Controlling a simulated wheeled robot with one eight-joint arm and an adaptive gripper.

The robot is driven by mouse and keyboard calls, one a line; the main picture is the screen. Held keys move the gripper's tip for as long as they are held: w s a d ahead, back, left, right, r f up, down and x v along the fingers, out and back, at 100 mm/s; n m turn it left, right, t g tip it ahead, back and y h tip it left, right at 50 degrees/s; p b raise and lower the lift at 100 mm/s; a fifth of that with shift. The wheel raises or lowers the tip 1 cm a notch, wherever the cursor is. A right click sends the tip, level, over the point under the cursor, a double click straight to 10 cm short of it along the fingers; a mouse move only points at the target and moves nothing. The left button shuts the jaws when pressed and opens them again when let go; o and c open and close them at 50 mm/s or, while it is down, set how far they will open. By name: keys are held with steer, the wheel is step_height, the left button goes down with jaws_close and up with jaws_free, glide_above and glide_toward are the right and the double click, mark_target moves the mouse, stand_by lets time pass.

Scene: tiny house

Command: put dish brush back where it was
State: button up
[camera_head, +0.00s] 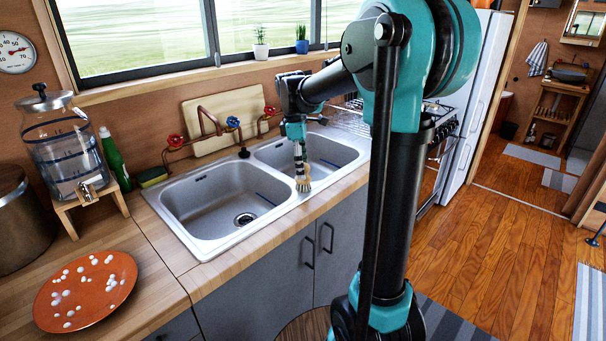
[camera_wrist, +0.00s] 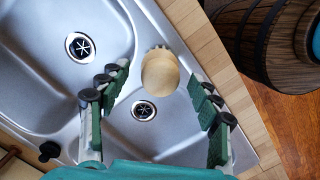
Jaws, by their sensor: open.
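The dish brush (camera_head: 304,184) has a pale wooden body and short bristles. It is at the front end of the divider between the two sink basins, near the counter edge. In the wrist view the brush (camera_wrist: 160,74) appears from above as a rounded tan shape with bristles at its far end. My gripper (camera_head: 299,163) points down just above it. Its green-padded fingers are spread wide on either side of the brush, with a visible gap on both sides. Part of the brush is hidden by my gripper in the head view.
The double sink (camera_head: 192,239) has two empty basins. Behind it are the red and blue taps and a cutting board (camera_head: 222,107). An orange soapy plate (camera_head: 90,290), a water dispenser (camera_head: 68,150), a green bottle (camera_head: 113,158) and a sponge (camera_head: 152,177) stand left. A barrel (camera_wrist: 290,45) is beyond the counter edge.

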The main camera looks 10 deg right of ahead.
steer(key=r, duration=0.6)
steer(key=a+r, duration=0.1)
steer(key=r, duration=0.1)
steer(key=shift+w+r, duration=0.15)
steer(key=shift+r, duration=0.25)
